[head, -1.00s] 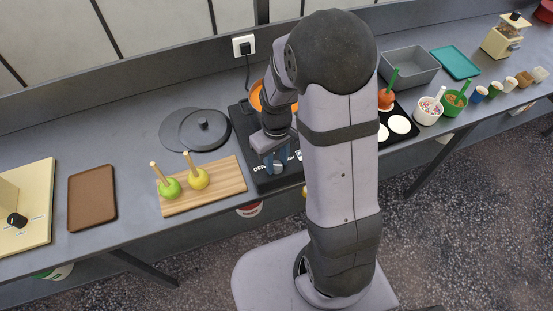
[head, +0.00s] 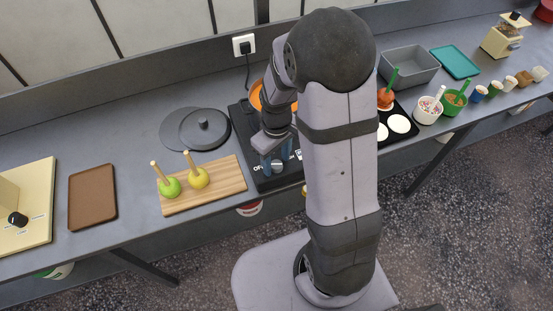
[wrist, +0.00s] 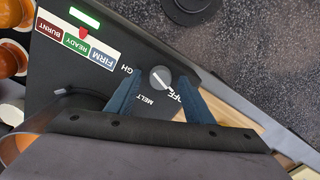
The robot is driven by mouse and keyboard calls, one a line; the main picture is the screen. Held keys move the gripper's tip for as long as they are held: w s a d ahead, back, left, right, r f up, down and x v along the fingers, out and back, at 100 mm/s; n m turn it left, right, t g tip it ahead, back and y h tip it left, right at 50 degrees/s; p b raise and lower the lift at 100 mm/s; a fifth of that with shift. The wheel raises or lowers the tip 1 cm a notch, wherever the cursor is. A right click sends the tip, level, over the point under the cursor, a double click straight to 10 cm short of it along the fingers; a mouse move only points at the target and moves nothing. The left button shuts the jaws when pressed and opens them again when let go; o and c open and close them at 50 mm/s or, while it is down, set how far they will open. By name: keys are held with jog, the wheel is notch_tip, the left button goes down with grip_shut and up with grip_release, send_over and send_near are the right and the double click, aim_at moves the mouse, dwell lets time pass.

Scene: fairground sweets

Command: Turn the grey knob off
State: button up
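The grey knob (wrist: 160,79) sits on the front of the black cooker panel (wrist: 60,80) in the wrist view, with the words OFF, MELT and HIGH around it. A pale line crosses the knob and its lower-right end lies towards OFF; which end is the pointer I cannot tell. My gripper (wrist: 160,77) is open, with one blue finger on each side of the knob and a gap showing on both sides. In the head view my gripper (head: 276,160) is at the front of the cooker, and the knob (head: 277,166) shows between the fingers.
A wooden board (head: 230,181) with a green apple (head: 170,188) and a yellow apple (head: 200,179) on sticks lies left of the cooker. An orange pan (head: 255,95) stands behind my arm. A dark lid (head: 203,128) lies at the back left.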

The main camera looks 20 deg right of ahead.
aim_at(276, 163)
jog(key=shift+r+b, duration=0.8)
jog(key=shift+r, duration=2.85)
jog(key=shift+w+f+m, duration=0.1)
jog(key=shift+w+m, duration=0.05)
jog(key=shift+m, duration=0.75)
jog(key=s+a+f+m, duration=0.1)
jog(key=s+a+m, duration=0.1)
jog(key=s, duration=1)
jog(key=shift+a+m, duration=0.2)
jog(key=shift+m, duration=0.2)
jog(key=shift+w+f, duration=0.1)
